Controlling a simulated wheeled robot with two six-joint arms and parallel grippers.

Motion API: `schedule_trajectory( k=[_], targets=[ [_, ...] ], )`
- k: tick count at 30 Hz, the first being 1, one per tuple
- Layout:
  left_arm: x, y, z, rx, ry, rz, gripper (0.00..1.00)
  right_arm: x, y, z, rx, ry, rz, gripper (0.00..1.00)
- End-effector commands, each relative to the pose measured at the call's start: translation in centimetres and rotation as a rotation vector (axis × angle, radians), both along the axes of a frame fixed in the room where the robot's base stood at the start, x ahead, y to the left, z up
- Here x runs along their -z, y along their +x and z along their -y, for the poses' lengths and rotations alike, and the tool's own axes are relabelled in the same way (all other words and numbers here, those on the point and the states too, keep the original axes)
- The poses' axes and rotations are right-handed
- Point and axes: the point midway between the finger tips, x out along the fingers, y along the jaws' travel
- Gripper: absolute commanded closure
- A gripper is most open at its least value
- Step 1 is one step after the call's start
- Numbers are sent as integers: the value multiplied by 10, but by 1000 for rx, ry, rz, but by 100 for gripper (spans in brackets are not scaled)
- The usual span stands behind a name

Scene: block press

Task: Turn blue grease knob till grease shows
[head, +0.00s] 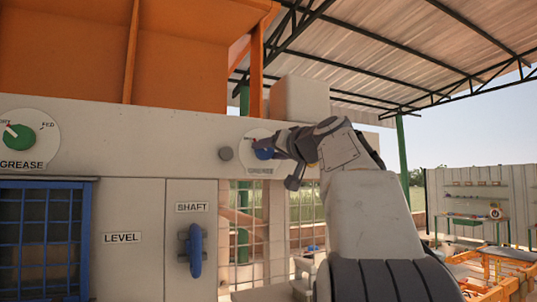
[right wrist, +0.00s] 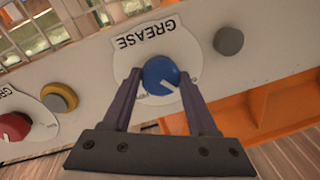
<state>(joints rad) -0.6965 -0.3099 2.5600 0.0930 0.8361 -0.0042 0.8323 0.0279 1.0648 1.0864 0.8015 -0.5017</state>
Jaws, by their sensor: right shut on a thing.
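The blue grease knob (head: 264,153) sits on a round white dial plate marked GREASE, on the pale panel in the middle of the head view. It also shows in the right wrist view (right wrist: 160,72), upside down, with a white pointer line toward the lower right. My right gripper (head: 278,149) is shut on the blue knob, with one dark finger on each side of it in the wrist view. The fingers hide part of the dial's markings. I see no grease in either view. My left gripper is not in view.
A green grease knob (head: 19,138) is on the panel at far left. A grey button (right wrist: 228,41) sits beside the blue knob's dial. A red knob (right wrist: 14,127) and a yellow-ringed button (right wrist: 59,98) are on the other side. A blue SHAFT handle (head: 195,250) sticks out below.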

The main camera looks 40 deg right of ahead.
Motion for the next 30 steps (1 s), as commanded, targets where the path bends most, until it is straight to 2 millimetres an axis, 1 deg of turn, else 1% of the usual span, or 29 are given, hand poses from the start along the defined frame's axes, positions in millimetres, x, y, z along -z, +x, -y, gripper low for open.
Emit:
schedule_trajectory(
  k=[3, 12, 21, 30],
  targets=[
    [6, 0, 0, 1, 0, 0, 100, 2, 0, 0, 1, 104, 26, 97],
    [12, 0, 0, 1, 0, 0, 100, 2, 0, 0, 1, 382, 92, 97],
    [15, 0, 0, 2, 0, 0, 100, 2, 0, -1, 1, 658, 159, 97],
    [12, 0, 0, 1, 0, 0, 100, 2, 0, -1, 2, 937, 225, 97]
  ],
)
